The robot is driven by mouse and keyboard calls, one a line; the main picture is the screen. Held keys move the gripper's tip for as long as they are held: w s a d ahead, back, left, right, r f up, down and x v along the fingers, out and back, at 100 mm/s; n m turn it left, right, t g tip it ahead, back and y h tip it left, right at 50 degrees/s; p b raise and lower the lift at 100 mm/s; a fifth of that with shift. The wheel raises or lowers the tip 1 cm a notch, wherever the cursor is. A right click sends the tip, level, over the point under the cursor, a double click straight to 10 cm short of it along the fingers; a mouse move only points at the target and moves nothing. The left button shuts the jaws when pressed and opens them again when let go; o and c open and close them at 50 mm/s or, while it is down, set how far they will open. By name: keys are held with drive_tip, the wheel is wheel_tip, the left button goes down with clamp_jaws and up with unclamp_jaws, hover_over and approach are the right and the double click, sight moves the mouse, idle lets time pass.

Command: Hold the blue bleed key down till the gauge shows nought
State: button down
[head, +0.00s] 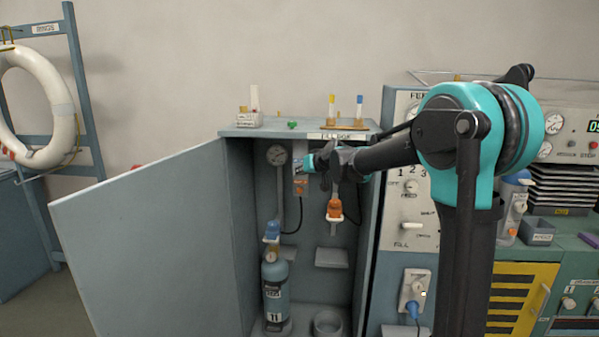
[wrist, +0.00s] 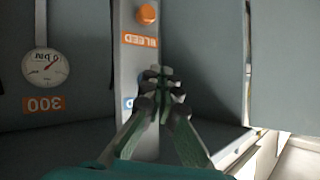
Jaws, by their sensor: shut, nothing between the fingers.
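The gauge (wrist: 45,68) hangs at the left in the wrist view, above an orange 300 label. Its red needle points up and right there; the scale is too small to read. My gripper (wrist: 160,76) is shut and empty in front of the panel, near the blue label.
The cabinet's door (head: 150,245) stands open to the left. Small holders with tubes stand on the cabinet top (head: 245,130). A control panel (head: 412,210) stands close at the right.

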drive_tip(key=shift+w, duration=0.45)
idle(2.6)
drive_tip(key=shift+s, duration=0.2)
idle(2.4)
drive_tip(key=shift+s, duration=0.85)
drive_tip(key=s, duration=0.5)
drive_tip(key=shift+a, duration=0.1)
drive_tip(key=s+d+f+m+g+h, duration=0.1)
drive_tip(key=s+d+f+g+h, duration=0.1)
drive_tip(key=s+d+f, duration=0.7)
drive_tip(key=s+d+f+m+g+h, duration=0.2)
drive_tip(key=s+d+f, duration=0.7)
drive_tip(key=s, duration=0.6)
drive_tip(key=s+d+f+m+g+h, duration=0.1)
drive_tip(key=s+d+f+h, duration=0.2)
drive_tip(key=s+d+f, duration=0.6)
drive_tip(key=s+d, duration=0.1)
drive_tip(key=s, duration=0.2)
drive_tip(key=shift+d+g, duration=0.25)
drive_tip(key=shift+g, duration=0.15)
